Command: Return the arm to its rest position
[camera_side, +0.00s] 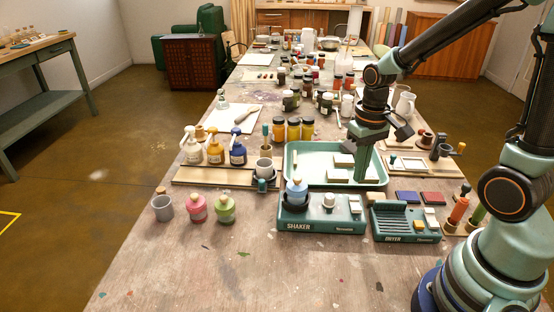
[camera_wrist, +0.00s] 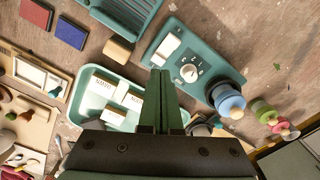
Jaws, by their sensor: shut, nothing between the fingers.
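My gripper (camera_side: 361,165) is shut and empty, pointing down over the green tray (camera_side: 300,181). In the wrist view the closed fingers (camera_wrist: 161,76) reach toward the near edge of the shaker. Pale blocks (camera_side: 341,160) lie in the tray; they also show in the wrist view (camera_wrist: 131,101). The fingers hide part of the tray and of the blocks. I cannot tell how high the fingertips are above the tray.
The shaker (camera_side: 291,226), with a blue-lidded jar (camera_side: 297,190) on it, stands in front of the tray. The dryer (camera_side: 392,222) is to its right. Pump bottles (camera_side: 214,146) and small jars (camera_side: 224,209) stand left. The table's front left is clear.

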